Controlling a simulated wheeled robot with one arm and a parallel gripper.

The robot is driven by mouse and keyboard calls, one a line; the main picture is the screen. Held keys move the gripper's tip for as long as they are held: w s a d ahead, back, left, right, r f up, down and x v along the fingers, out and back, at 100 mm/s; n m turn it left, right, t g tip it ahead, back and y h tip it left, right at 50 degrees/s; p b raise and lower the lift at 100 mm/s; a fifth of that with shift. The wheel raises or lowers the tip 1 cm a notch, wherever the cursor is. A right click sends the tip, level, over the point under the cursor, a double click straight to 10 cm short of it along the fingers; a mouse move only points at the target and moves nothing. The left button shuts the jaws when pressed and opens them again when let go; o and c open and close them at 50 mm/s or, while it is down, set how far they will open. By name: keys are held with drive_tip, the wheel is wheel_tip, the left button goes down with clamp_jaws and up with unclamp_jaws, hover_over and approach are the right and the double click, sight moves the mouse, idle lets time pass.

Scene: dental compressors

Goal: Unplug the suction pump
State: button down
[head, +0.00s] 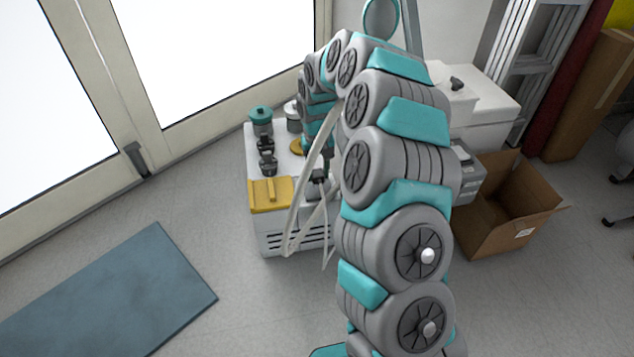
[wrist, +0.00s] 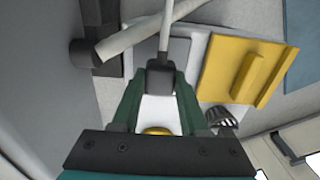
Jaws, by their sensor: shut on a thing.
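The suction pump (head: 258,222) is a white cabinet with a yellow panel (head: 270,193) on its front top edge, by the glass doors in the head view. The yellow panel also shows in the wrist view (wrist: 238,70). My gripper (wrist: 159,86) is shut on a dark grey plug (wrist: 160,75) with a thin pale cord (wrist: 165,30) running from its far end. In the head view the plug (head: 318,177) shows just left of my arm, above the cabinet's right side. I cannot tell whether the plug still sits in a socket.
A thick pale hose (head: 294,222) loops down the cabinet front; it also shows near the plug in the wrist view (wrist: 135,38). An open cardboard box (head: 500,222) stands at right. A blue-grey mat (head: 110,300) lies front left. The floor between is clear.

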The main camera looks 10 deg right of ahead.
sight(318, 173)
drive_tip(key=shift+r+p, duration=0.45)
drive_tip(key=shift+r, duration=1.1)
drive_tip(key=shift+s+r, duration=0.1)
drive_tip(key=shift+s, duration=0.05)
